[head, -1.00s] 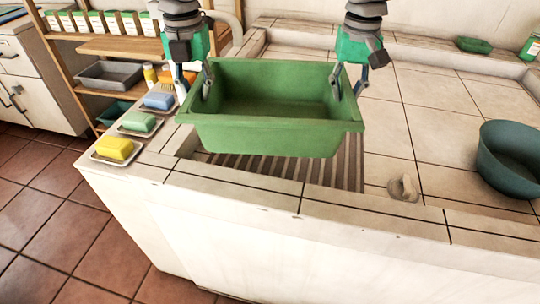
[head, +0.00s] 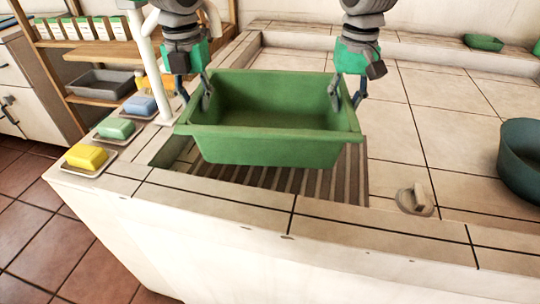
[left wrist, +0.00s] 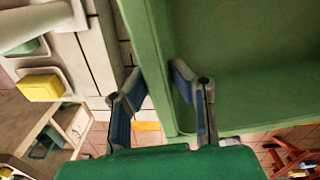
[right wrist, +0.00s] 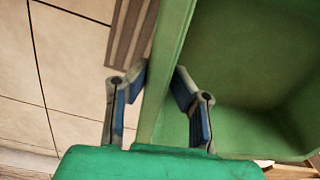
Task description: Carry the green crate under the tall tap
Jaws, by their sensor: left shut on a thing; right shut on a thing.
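The green crate (head: 270,148) is empty and roughly level, held up in front of me above the ribbed floor of the sink. My left gripper (head: 193,97) is shut on its left wall, one finger inside and one outside, as the left wrist view also shows (left wrist: 155,78). My right gripper (head: 345,98) is shut on its right wall the same way, as seen in the right wrist view (right wrist: 162,75). A tall white pipe (head: 147,62), apparently the tall tap, rises behind and left of my left gripper; its curved top is partly hidden by my left arm.
Yellow (head: 86,157), green (head: 116,128) and blue (head: 140,105) soaps sit on dishes along the left edge. A dark teal bowl (head: 522,160) stands at right, and a small pale knob (head: 415,200) on the front tiles. The tiles right of the crate are mostly clear.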

